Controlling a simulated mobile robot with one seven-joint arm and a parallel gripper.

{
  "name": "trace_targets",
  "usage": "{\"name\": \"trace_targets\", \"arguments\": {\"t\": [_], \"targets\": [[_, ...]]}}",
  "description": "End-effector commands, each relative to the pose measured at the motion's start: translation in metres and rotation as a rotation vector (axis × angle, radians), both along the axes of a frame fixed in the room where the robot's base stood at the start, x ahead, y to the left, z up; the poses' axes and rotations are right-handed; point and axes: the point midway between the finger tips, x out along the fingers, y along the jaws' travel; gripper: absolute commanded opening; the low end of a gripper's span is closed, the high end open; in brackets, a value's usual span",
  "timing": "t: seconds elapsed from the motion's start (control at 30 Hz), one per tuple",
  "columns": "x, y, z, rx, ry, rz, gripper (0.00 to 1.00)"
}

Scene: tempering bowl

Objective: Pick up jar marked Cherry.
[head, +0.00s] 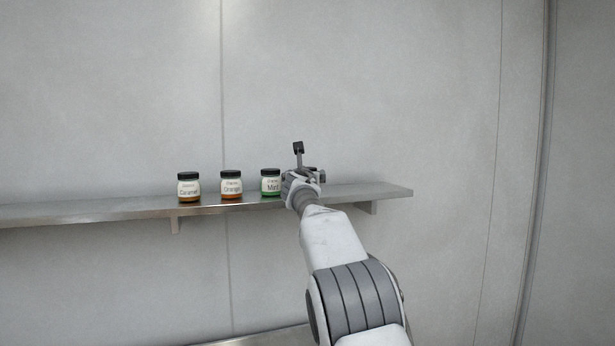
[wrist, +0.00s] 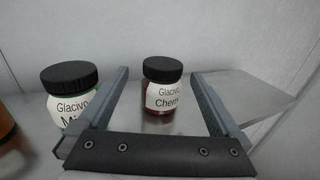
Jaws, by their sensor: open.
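The jar marked Cherry (wrist: 163,88) has a black lid, a white label and dark red contents. It stands upright on the metal shelf in the wrist view, beyond and between the two fingers. In the head view it is hidden behind my arm and gripper. My gripper (wrist: 160,90) is open, with a finger to each side of the jar in the picture and nothing held. In the head view my gripper (head: 303,172) is at the shelf, just right of the jar marked Mint. I cannot tell how far the fingers reach around the Cherry jar.
The Mint jar (head: 270,183) stands left of my gripper, close outside the left finger in the wrist view (wrist: 70,92). Orange (head: 231,185) and Caramel (head: 189,187) jars stand further left. The shelf (head: 375,192) is bare to the right, with a wall behind.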

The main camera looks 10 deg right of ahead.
Motion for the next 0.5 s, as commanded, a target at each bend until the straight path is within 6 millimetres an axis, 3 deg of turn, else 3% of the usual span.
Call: {"name": "trace_targets", "arguments": {"t": [0.3,0.5], "targets": [[0.031,-0.01,0.007,-0.001,0.002,0.0,1.0],[0.039,-0.011,0.004,0.001,0.002,0.001,1.0]]}}
